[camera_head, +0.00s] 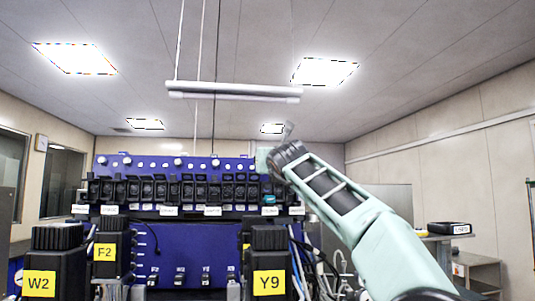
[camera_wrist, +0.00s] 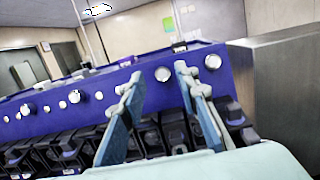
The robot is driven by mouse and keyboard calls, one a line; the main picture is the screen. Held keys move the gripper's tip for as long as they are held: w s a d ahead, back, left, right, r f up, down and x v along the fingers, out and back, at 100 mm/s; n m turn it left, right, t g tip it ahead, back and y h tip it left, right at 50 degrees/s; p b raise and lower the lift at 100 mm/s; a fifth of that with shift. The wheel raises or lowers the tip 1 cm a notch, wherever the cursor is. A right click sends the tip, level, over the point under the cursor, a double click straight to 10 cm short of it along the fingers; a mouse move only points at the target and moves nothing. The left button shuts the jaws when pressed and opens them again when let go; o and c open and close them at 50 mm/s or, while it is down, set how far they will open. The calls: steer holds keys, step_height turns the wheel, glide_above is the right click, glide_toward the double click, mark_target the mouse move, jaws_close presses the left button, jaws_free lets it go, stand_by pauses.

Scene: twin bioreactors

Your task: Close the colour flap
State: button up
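A row of black pump heads with flaps (camera_head: 172,190) runs along the front of the blue bioreactor housing (camera_head: 200,166). A small teal part (camera_head: 269,198) shows near the right end of the row; I take it for the colour flap, but its angle is too small to tell. My gripper (camera_head: 273,146) is above the right end of the row. In the wrist view its two blue fingers (camera_wrist: 158,82) stand apart with nothing between them. Behind them is the blue panel with a round knob (camera_wrist: 162,74). The black heads (camera_wrist: 150,140) lie below and are partly hidden by the fingers.
Black bottles labelled W2 (camera_head: 39,284), F2 (camera_head: 104,252) and Y9 (camera_head: 269,283) stand in front of the housing. A white bar (camera_head: 234,91) hangs overhead on cords. Tubes crowd the lower right, and a grey cabinet (camera_wrist: 285,95) stands at the right.

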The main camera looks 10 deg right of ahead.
steer(key=shift+r, duration=1.1)
